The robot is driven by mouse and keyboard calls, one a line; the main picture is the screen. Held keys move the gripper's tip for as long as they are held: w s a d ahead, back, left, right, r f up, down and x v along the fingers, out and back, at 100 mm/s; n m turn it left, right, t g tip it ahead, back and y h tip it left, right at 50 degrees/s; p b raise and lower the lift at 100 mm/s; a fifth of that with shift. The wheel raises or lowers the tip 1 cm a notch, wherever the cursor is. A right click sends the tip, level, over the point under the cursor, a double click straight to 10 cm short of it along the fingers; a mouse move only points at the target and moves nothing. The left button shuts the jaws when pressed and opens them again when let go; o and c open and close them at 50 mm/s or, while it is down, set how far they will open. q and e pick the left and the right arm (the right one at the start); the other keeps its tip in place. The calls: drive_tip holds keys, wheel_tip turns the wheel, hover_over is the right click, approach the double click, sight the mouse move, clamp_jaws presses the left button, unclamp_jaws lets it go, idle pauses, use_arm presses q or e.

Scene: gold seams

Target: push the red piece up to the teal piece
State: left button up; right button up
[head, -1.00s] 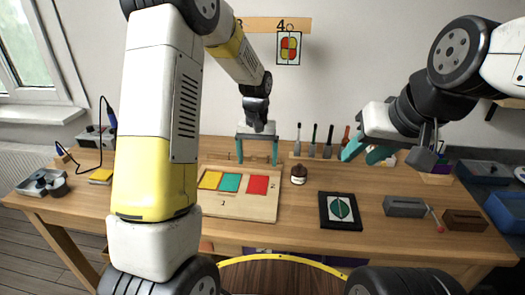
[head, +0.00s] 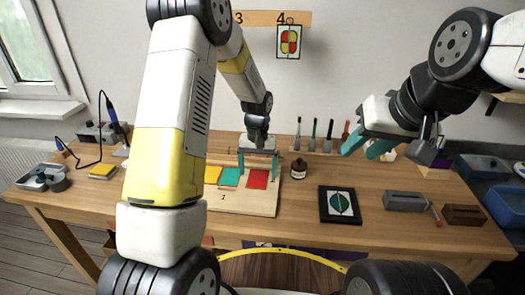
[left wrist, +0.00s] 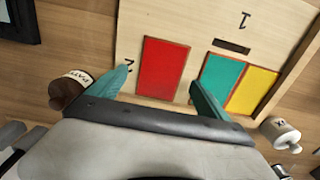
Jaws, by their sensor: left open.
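The red piece (head: 257,179) lies flat at the right of a wooden board (head: 250,208). The teal piece (head: 229,178) lies to its left, with a narrow strip of bare wood between them. In the left wrist view the red piece (left wrist: 162,68) and teal piece (left wrist: 222,76) are apart. My left gripper (head: 258,172) is open over the red piece, fingers spread to either side of it; one finger is near the gap by the teal piece. Whether the fingertips touch the board, I cannot tell. My right gripper (head: 367,149) is open and empty, raised at the right.
A yellow piece (head: 212,174) adjoins the teal piece. A small brown bottle (head: 299,169) stands just right of the board. A black-framed leaf panel (head: 340,205) lies further right. Upright tools (head: 314,133) stand in a rack behind. The table in front of the bottle is clear.

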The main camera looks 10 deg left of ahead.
sight(249, 177)
use_arm(q)
drive_tip(key=shift+f, duration=0.55)
drive_tip(key=c, duration=1.5)
drive_tip(key=shift+a, duration=1.5)
drive_tip(key=o, duration=1.5)
drive_tip(key=shift+a, duration=0.1)
wheel_tip(249, 177, up, 7)
drive_tip(key=shift+f, duration=0.15)
drive_tip(key=shift+d+r, duration=0.45)
drive_tip(key=shift+r, duration=0.15)
